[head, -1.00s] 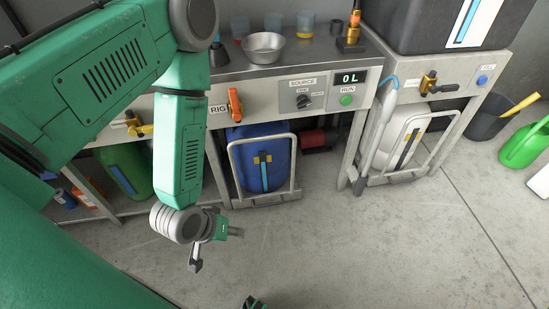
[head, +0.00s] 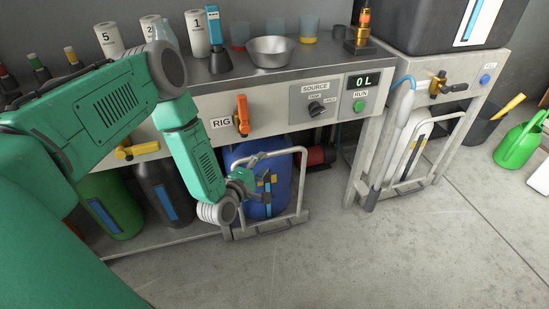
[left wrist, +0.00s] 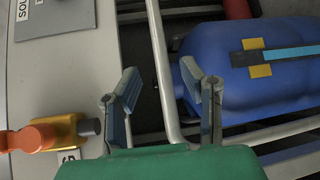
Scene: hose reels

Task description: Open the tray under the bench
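The tray (head: 264,229) is a low metal frame on the floor under the bench. It carries a blue drum (head: 279,184) and has an upright tubular handle (head: 303,180). My left gripper (head: 260,170) is in front of the drum, by the left side of the handle. In the left wrist view the gripper (left wrist: 162,80) is open, its fingers on either side of the handle's bar (left wrist: 158,40). The bar seems clear of both fingers; the depth between them is hard to judge. The blue drum (left wrist: 260,85) lies just beyond the right finger. My right gripper is out of view.
The bench (head: 215,100) carries an orange RIG valve (head: 242,115), a control panel (head: 335,98) and a metal bowl (head: 271,51). A green jug (head: 108,205) and a dark jug (head: 168,190) stand under it at left. The floor in front is clear.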

